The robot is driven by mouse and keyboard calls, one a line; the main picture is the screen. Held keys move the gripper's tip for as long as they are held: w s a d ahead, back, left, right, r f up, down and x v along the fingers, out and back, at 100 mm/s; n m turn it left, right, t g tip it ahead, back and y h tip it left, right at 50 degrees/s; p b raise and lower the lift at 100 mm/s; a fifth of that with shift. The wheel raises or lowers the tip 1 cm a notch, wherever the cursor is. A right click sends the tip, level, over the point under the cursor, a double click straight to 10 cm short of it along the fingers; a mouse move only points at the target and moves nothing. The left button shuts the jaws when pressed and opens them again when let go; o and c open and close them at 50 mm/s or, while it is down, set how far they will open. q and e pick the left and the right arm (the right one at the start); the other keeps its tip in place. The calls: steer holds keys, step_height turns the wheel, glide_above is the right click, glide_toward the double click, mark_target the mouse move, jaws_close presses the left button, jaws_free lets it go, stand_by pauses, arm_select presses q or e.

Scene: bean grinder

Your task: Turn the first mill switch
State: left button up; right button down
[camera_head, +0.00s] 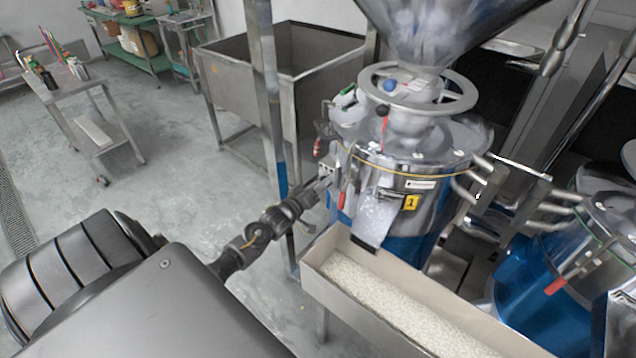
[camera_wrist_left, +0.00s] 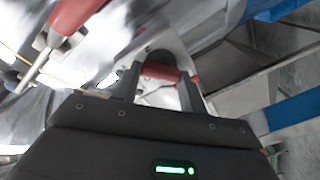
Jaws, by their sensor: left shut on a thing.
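The first mill (camera_head: 420,165) is a shiny steel drum with a blue lower part and a yellow "1" label (camera_head: 411,202). A small switch box (camera_head: 327,170) sits on its left side. My left gripper (camera_head: 322,186) reaches in from the left and is at this box; the switch itself is too small to make out in the head view. In the left wrist view the gripper (camera_wrist_left: 157,85) is shut on a red switch knob (camera_wrist_left: 160,72), which shows between the two dark fingers. My right gripper is not in view.
A red-handled lever (camera_wrist_left: 75,15) is close to the left gripper in the wrist view. A steel trough (camera_head: 400,300) of white grains stands below the mill's spout (camera_head: 374,220). A steel post (camera_head: 265,90) rises behind my left arm. A second blue mill (camera_head: 545,270) is at right.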

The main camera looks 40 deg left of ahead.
arm_select(q)
steer(key=shift+f+n+p, duration=0.1)
steer(key=shift+n+p, duration=2)
steer(key=shift+n, duration=2.5)
steer(key=o, duration=1)
steer(key=shift+f, duration=0.1)
steer(key=shift+s, duration=0.1)
steer(key=s+b, duration=0.1)
steer(key=s, duration=0.9)
steer(key=shift+s+d, duration=0.1)
steer(key=shift+s, duration=0.25)
